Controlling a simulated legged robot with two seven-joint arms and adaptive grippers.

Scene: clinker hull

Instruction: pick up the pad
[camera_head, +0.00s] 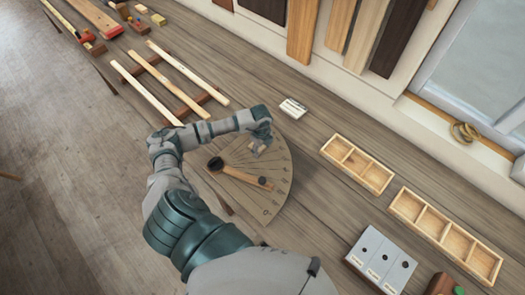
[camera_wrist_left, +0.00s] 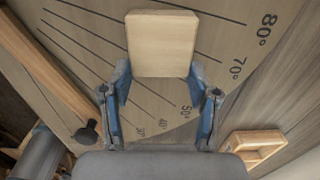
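A pale, flat wooden block (camera_wrist_left: 161,42), which I take to be the pad, sits between the fingertips of my left gripper (camera_wrist_left: 160,80) in the left wrist view. The blue fingers appear to press on both of its sides. In the head view my left gripper (camera_head: 258,148) is over the fan-shaped angle board (camera_head: 277,193), and the block is mostly hidden there. The height of the block above the board is hard to tell. My right gripper is not in view.
Divided trays (camera_head: 358,163) and a grey block with holes (camera_head: 381,262) stand right. A wooden strip frame (camera_head: 165,84) lies left.

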